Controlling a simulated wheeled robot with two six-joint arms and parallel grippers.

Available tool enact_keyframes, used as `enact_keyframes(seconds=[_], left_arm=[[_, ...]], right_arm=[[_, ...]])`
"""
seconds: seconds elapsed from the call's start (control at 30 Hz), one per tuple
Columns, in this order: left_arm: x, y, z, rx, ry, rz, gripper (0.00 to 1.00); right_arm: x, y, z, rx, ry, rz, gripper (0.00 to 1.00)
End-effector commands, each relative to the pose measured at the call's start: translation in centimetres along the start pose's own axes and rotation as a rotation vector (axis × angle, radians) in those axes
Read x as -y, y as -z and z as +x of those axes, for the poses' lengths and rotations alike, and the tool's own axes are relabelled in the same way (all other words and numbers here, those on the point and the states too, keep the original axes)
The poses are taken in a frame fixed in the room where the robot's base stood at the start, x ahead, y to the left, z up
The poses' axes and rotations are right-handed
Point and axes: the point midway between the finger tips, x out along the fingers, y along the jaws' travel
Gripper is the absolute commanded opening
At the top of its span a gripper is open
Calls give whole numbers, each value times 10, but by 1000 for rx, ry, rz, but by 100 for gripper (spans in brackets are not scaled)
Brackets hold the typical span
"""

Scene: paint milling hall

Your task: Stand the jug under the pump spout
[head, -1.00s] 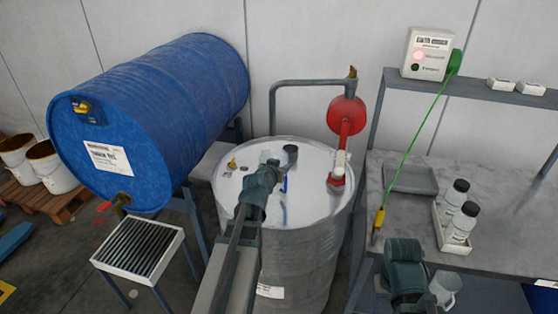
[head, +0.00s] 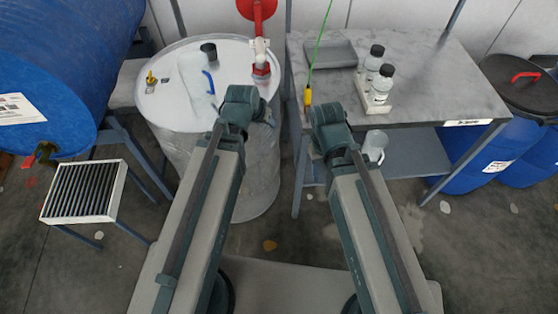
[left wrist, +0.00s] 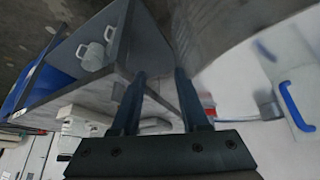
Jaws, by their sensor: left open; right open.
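A pale, see-through jug with a blue handle (head: 197,80) is on top of the white-topped drum (head: 165,100). Its handle also shows at the right of the left wrist view (left wrist: 294,105). The red pump (head: 261,70) rises from the drum's right rear, its top cut off; I cannot make out its spout. My left gripper (left wrist: 160,75) is open and empty. In the head view its wrist is over the drum's front right edge, right of the jug. My right gripper (head: 325,125) is open at the bench's front left corner, its fingers mostly hidden.
The bench (head: 420,80) holds a grey tray (head: 329,54) and bottles in a white holder (head: 379,105). White jugs (left wrist: 95,52) sit on its lower shelf. A green cable with a yellow end (head: 308,95) hangs at its left edge. A blue drum (head: 60,70) lies at left above a grate (head: 85,190).

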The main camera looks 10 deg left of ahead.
Motion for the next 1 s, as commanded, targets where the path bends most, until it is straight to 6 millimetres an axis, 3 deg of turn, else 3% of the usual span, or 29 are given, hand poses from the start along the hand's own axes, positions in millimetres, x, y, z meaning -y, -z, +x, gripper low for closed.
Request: enact_keyframes(seconds=[0.03, 0.1, 0.2, 0.33, 0.5, 1.0], left_arm=[[-29, -21, 0, 98, -11, 43, 45], [-55, -50, -4, 231, -3, 82, 45], [-79, -83, -15, 379, 26, 125, 45], [-93, -109, -27, 496, 65, 154, 45], [-97, -119, -33, 545, 87, 163, 45], [-97, -118, -33, 543, 86, 163, 45]], right_arm=[[0, 0, 0, 0, 0, 0, 50], [0, 0, 0, 0, 0, 0, 50], [0, 0, 0, 0, 0, 0, 50], [0, 0, 0, 0, 0, 0, 50], [0, 0, 0, 0, 0, 0, 50], [0, 0, 0, 0, 0, 0, 50]])
